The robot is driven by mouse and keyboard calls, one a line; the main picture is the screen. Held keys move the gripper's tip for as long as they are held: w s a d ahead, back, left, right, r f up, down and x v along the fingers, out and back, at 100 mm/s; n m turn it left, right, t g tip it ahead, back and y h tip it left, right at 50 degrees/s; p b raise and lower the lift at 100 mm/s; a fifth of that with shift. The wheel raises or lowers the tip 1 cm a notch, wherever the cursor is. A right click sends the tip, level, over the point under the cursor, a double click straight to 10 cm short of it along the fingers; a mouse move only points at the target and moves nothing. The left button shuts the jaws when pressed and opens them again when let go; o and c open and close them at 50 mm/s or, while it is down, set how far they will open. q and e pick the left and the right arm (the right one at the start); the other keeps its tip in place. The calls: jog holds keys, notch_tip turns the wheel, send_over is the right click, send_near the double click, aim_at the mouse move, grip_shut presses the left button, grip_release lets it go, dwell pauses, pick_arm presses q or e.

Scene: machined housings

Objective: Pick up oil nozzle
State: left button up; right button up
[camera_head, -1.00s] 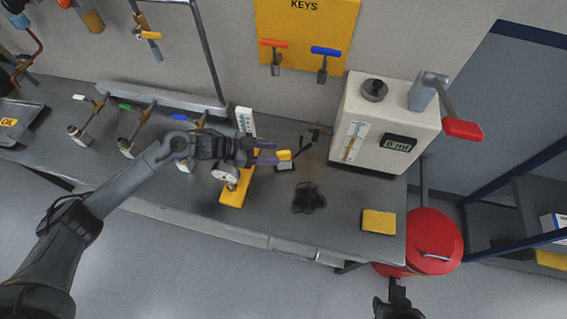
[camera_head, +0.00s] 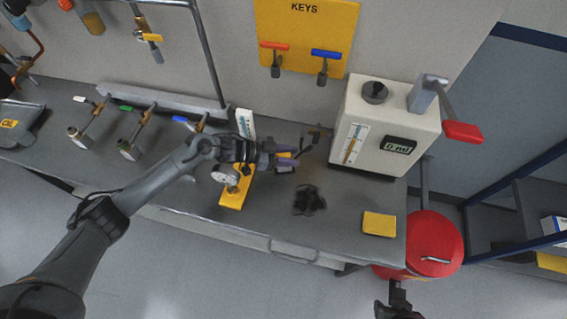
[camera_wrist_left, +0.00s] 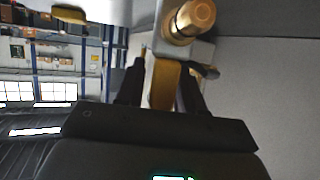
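The oil nozzle appears to be the piece with a yellow grip (camera_head: 284,154) and a dark stem, lying on the bench in front of the white dispenser. My left gripper (camera_head: 291,155) reaches in from the left, with its fingers on either side of the yellow grip. In the left wrist view the yellow part (camera_wrist_left: 165,85) is between the two dark fingers (camera_wrist_left: 161,88), and a slight gap seems to show on its left. The fingers look open; firm contact is not visible. My right gripper (camera_head: 398,303) is at the bottom edge, away from the bench, its fingers unclear.

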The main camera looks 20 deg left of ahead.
pick_arm(q)
grip_shut()
jog(key=shift+r, duration=0.15)
